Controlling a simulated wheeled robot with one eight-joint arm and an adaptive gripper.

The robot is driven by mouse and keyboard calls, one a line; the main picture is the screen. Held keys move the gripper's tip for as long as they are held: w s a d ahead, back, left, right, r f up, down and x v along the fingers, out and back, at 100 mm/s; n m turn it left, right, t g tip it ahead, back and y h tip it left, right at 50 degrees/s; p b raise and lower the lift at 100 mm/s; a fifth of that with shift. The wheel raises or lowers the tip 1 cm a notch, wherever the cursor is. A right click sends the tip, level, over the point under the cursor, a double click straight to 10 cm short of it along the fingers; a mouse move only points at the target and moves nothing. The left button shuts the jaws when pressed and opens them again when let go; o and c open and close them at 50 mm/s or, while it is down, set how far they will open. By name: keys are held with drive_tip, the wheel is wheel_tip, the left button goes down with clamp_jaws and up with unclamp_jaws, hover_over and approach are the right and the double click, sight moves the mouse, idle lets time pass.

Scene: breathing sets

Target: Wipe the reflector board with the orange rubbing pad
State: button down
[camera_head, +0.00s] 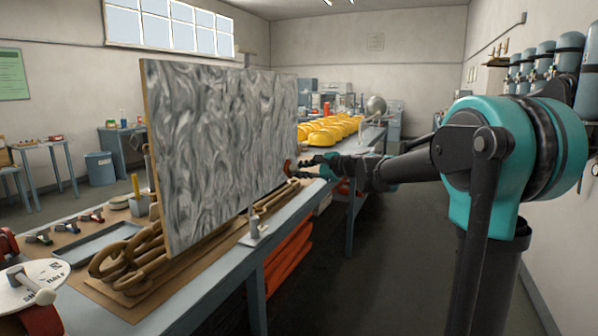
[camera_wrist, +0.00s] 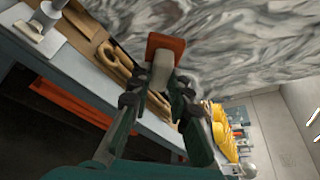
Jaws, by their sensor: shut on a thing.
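The reflector board (camera_head: 215,150) is a large upright panel with a smeared grey and white face, standing on the workbench. It also fills the top of the wrist view (camera_wrist: 225,40). My gripper (camera_head: 303,167) is at the board's far right, low on its face. In the wrist view its fingers (camera_wrist: 158,98) are shut on the pale handle of the orange rubbing pad (camera_wrist: 166,44). The pad is at the board's face; whether it touches cannot be told. In the head view the pad (camera_head: 289,167) is small and partly hidden by the fingers.
Orange items (camera_head: 288,260) lie beneath. Several yellow helmets (camera_head: 330,130) sit farther back. The aisle floor right of the bench is clear.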

drive_tip(key=shift+d, duration=0.15)
drive_tip(key=shift+s+d, duration=0.25)
drive_tip(key=shift+d, duration=0.4)
drive_tip(key=shift+s+d, duration=0.25)
drive_tip(key=shift+d, duration=0.4)
